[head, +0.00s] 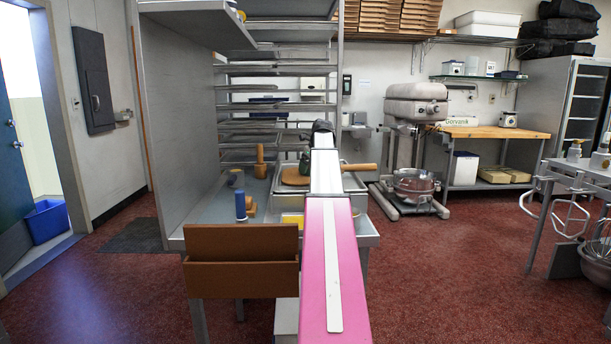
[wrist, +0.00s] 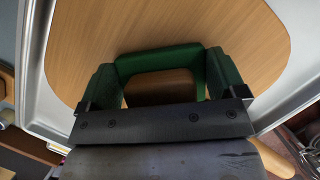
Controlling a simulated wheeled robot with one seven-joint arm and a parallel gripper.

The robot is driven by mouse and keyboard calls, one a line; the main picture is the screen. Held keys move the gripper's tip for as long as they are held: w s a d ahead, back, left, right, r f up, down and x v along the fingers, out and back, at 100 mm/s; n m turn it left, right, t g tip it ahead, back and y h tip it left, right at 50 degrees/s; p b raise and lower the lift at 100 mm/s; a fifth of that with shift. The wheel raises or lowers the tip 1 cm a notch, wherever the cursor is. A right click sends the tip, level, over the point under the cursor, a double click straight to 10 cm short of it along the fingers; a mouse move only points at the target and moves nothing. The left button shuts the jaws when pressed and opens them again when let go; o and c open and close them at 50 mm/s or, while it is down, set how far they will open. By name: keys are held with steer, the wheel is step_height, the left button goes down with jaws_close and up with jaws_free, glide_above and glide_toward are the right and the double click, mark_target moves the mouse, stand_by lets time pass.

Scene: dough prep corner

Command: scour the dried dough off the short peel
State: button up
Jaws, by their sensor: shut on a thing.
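The short peel (head: 295,178) is a round wooden board lying in a metal basin, its handle (head: 362,167) pointing right. In the wrist view the peel (wrist: 90,40) fills most of the picture, and part of its handle (wrist: 272,160) shows at the lower right. My gripper (wrist: 160,82) is over the peel, shut on a green scouring tool (wrist: 158,60) between its dark green fingers. A darker brown patch shows inside the tool's green edge; I cannot tell if it is dough, shadow or the tool. Contact between tool and peel is unclear. In the head view my arm hides most of the gripper.
A blue-topped bottle (head: 240,206) and a wooden mallet-like tool (head: 259,162) stand on the counter left of the basin. A brown box (head: 240,275) hangs at the counter's front. A grey partition (head: 190,120) rises at left. Racks stand behind.

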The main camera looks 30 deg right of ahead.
steer(key=shift+s, duration=0.15)
steer(key=shift+s+a, duration=0.4)
steer(key=shift+s, duration=0.4)
steer(key=shift+s+a, duration=0.4)
steer(key=shift+s, duration=0.4)
steer(key=shift+s+a, duration=0.4)
steer(key=shift+s, duration=0.4)
steer(key=shift+w, duration=0.15)
steer(key=shift+w+d, duration=0.4)
steer(key=shift+w, duration=0.4)
steer(key=shift+w+d, duration=0.45)
steer(key=shift+w, duration=0.4)
steer(key=shift+w+d, duration=0.4)
steer(key=shift+w, duration=0.4)
steer(key=shift+w+d, duration=0.4)
steer(key=shift+w, duration=0.45)
steer(key=shift+w+d, duration=0.4)
steer(key=shift+w, duration=0.45)
steer(key=shift+w+d, duration=0.4)
steer(key=shift+w, duration=0.45)
steer(key=shift+r, duration=0.15)
